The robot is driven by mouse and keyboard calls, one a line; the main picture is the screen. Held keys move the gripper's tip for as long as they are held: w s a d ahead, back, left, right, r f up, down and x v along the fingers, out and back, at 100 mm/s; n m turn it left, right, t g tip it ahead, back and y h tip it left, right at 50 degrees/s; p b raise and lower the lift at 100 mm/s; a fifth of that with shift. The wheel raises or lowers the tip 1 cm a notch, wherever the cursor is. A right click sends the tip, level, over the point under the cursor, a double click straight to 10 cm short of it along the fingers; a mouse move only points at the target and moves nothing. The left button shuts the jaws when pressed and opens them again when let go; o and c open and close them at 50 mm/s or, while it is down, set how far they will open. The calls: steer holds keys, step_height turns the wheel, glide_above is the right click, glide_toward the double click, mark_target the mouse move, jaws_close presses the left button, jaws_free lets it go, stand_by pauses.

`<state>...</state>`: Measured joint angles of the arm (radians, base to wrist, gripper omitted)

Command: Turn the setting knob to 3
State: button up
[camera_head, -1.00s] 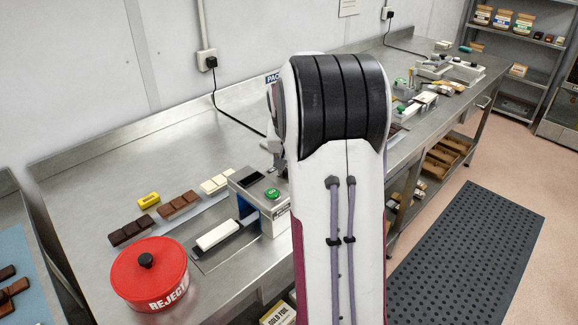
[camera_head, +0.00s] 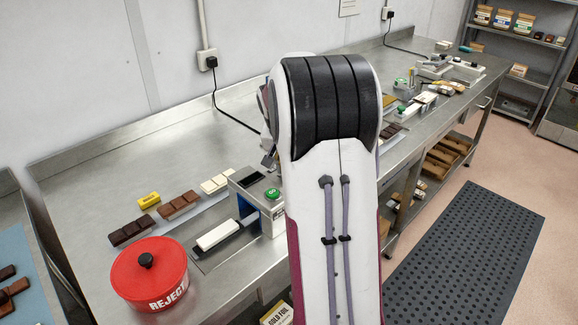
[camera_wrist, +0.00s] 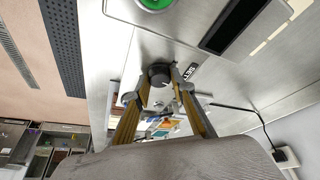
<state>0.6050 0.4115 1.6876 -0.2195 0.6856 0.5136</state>
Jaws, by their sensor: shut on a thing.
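The setting knob (camera_wrist: 159,74) is a dark round knob on the grey face of the machine (camera_wrist: 190,46), with a SET label (camera_wrist: 190,70) beside it in the wrist view. My gripper (camera_wrist: 160,82) has one finger on each side of the knob and is shut on it. The numbers around the knob and its pointer are too small to read. In the head view the machine (camera_head: 262,207) stands partly behind my arm, which hides the knob and my gripper.
A green button (camera_head: 272,193) and a dark display (camera_head: 250,180) are on the machine's top. A red REJECT tub (camera_head: 150,285), chocolate bars (camera_head: 180,205) and a yellow block (camera_head: 149,200) lie to the left. A power cable (camera_head: 235,118) runs behind along the bench.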

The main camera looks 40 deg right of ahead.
steer(key=shift+w+m+g, duration=0.1)
steer(key=shift+m+g, duration=0.6)
steer(key=shift+m, duration=1.1)
steer(key=shift+m+g+h, duration=0.4)
steer(key=shift+m+g, duration=0.2)
steer(key=shift+m, duration=1)
steer(key=o, duration=1.1)
steer(key=shift+n, duration=0.6)
steer(key=shift+n+t, duration=0.7)
steer(key=shift+n, duration=0.6)
steer(key=shift+n+y, duration=0.3)
steer(key=shift+n, duration=0.1)
